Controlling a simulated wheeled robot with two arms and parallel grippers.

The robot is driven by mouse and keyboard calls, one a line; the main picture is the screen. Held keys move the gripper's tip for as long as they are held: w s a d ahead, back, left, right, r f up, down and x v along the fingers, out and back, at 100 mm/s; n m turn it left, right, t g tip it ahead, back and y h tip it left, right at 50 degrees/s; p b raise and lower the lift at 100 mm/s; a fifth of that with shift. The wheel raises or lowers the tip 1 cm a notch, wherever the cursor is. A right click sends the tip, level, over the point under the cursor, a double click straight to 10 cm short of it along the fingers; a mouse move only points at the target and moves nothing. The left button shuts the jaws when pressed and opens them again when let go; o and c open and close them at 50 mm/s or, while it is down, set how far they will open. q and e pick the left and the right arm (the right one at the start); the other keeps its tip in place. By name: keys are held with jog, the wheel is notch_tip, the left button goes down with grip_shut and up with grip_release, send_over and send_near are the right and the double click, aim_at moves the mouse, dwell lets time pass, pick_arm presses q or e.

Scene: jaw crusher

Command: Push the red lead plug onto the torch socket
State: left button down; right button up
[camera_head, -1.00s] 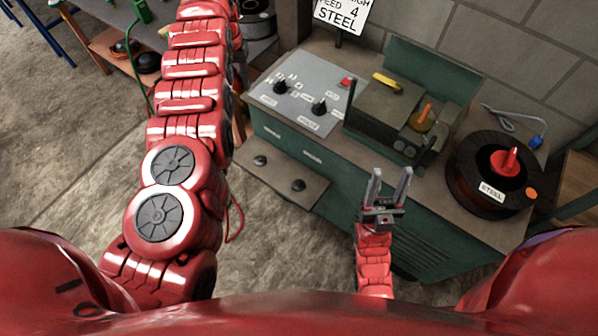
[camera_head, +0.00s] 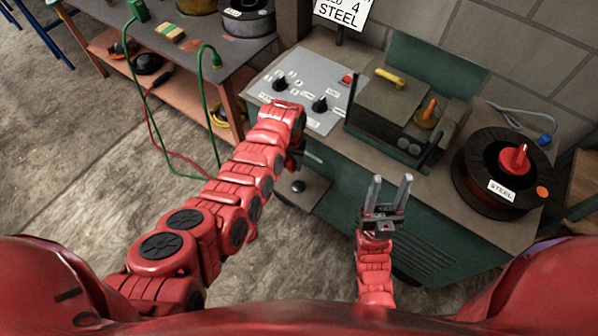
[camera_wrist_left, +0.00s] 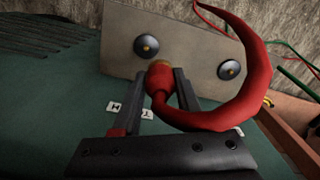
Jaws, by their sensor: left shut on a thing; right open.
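My left gripper (camera_wrist_left: 160,92) is shut on the red lead plug (camera_wrist_left: 158,82), and a thick red lead curves away from it to the right. In the left wrist view the plug's tip points toward a grey shelf plate with two dark round sockets, a left one (camera_wrist_left: 147,46) and a right one (camera_wrist_left: 230,69). The plug appears just short of the plate, nearest the left socket; contact is unclear. I cannot tell which is the torch socket. In the head view my arm hides one socket; the other (camera_head: 298,186) shows. My right gripper (camera_head: 390,190) is open and empty.
The green welder cabinet (camera_head: 350,180) carries a control panel (camera_head: 300,85), a wire feeder (camera_head: 400,115) and a steel wire spool (camera_head: 505,172). A workbench (camera_head: 205,45) with a green lead (camera_head: 203,100) stands at the upper left. Floor is clear at left.

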aim_at(299, 184)
pick_arm(q)
jog(key=shift+s+d+f, duration=0.4)
jog(key=shift+d+f, duration=0.05)
jog(key=shift+d, duration=0.15)
jog(key=shift+s+d+f, duration=0.4)
jog(key=shift+d+f, duration=0.05)
jog(key=shift+d, duration=0.1)
jog(key=shift+f+b, duration=2.6)
jog(key=shift+f, duration=0.3)
jog(key=shift+f+b, duration=0.4)
jog(key=shift+f, duration=0.15)
jog(key=shift+c, duration=1.9)
grip_release()
jog(key=shift+r, duration=0.1)
